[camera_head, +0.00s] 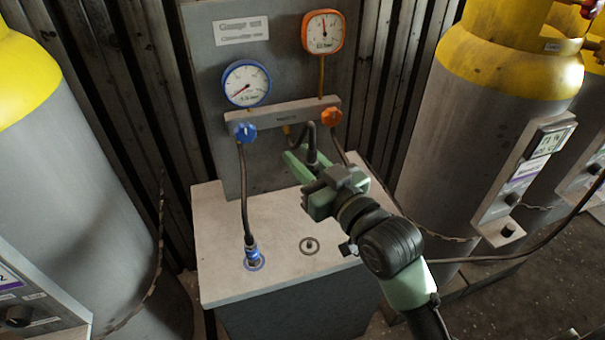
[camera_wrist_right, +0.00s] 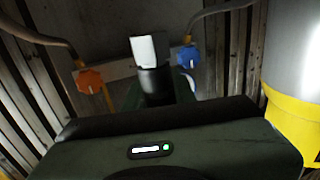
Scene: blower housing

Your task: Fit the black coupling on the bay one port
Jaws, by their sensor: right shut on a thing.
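My right gripper (camera_head: 303,165) is shut on the black coupling (camera_head: 312,158), above the top of the pale cabinet (camera_head: 215,240). A dark hose runs up from the coupling in a loop. In the right wrist view, the coupling (camera_wrist_right: 153,80) shows as a black body with a bright metal end, in front of the gauge panel. Its lower end is hidden by my gripper in the head view. A bare round port (camera_head: 310,246) is on the cabinet top, with a blue-ringed port to its left that has a blue coupling (camera_head: 252,256) seated in it. I cannot read which bay either is. My left gripper is out of view.
A gauge panel (camera_head: 205,50) with a blue valve knob (camera_head: 243,132) and an orange valve knob (camera_head: 331,117) stands behind the cabinet. Yellow-topped cylinders (camera_head: 470,130) stand at both sides. A dark hose (camera_head: 244,195) hangs from the blue knob to the blue coupling.

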